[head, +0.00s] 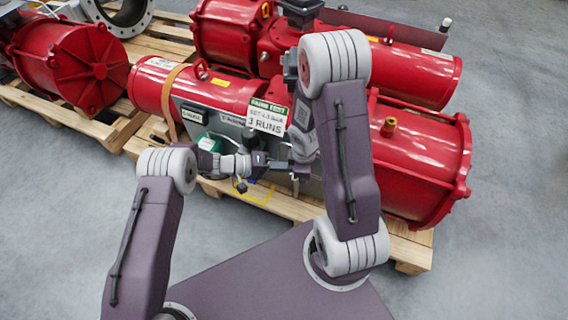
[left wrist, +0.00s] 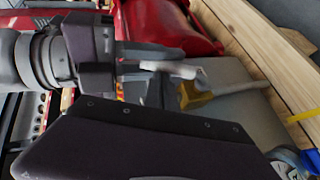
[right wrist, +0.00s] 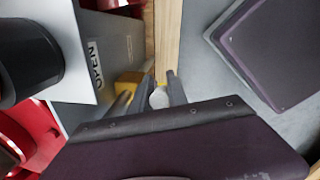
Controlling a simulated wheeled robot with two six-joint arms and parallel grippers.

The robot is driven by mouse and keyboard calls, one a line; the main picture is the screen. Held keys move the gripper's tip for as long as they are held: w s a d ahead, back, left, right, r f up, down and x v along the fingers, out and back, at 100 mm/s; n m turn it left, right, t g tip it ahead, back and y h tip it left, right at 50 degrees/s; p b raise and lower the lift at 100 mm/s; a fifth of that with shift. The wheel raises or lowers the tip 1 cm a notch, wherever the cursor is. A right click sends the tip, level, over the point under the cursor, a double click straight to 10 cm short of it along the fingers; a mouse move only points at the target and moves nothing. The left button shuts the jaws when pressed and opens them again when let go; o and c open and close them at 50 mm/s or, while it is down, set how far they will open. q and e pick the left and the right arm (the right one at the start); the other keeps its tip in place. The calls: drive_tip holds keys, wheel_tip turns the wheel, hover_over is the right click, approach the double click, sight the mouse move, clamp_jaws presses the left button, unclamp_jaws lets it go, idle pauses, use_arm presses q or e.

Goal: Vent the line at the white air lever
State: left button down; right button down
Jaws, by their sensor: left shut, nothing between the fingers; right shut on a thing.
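The white air lever (left wrist: 172,69) shows in the left wrist view beside a brass valve body (left wrist: 195,95). My right gripper (left wrist: 150,62) is shut on the lever there. In the right wrist view the lever's pale end (right wrist: 158,98) sits between the right fingers (right wrist: 158,90), with the brass body (right wrist: 127,82) just left. In the head view my right gripper (head: 298,170) is low in front of the grey panel; the lever is hidden there. My left gripper (head: 270,162) is shut and empty, close beside the right one.
Red actuators (head: 420,160) lie on a wooden pallet (head: 405,246). A sign (head: 267,116) stands above the grippers. A grey panel (right wrist: 75,60) bears an OPEN label (right wrist: 97,62). A second pallet (head: 75,123) is at left. Grey floor in front is clear.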

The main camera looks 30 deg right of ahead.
drive_tip(key=shift+s, duration=0.1)
use_arm(q)
drive_tip(key=shift+s+d+f, duration=0.2)
drive_tip(key=shift+s+d, duration=0.15)
drive_tip(key=shift+s, duration=0.3)
use_arm(e)
drive_tip(key=shift+a, duration=0.1)
drive_tip(key=c, duration=1.6)
unclamp_jaws()
drive_tip(key=o, duration=0.3)
use_arm(q)
drive_tip(key=shift+s, duration=0.1)
use_arm(e)
drive_tip(key=shift+w, duration=0.25)
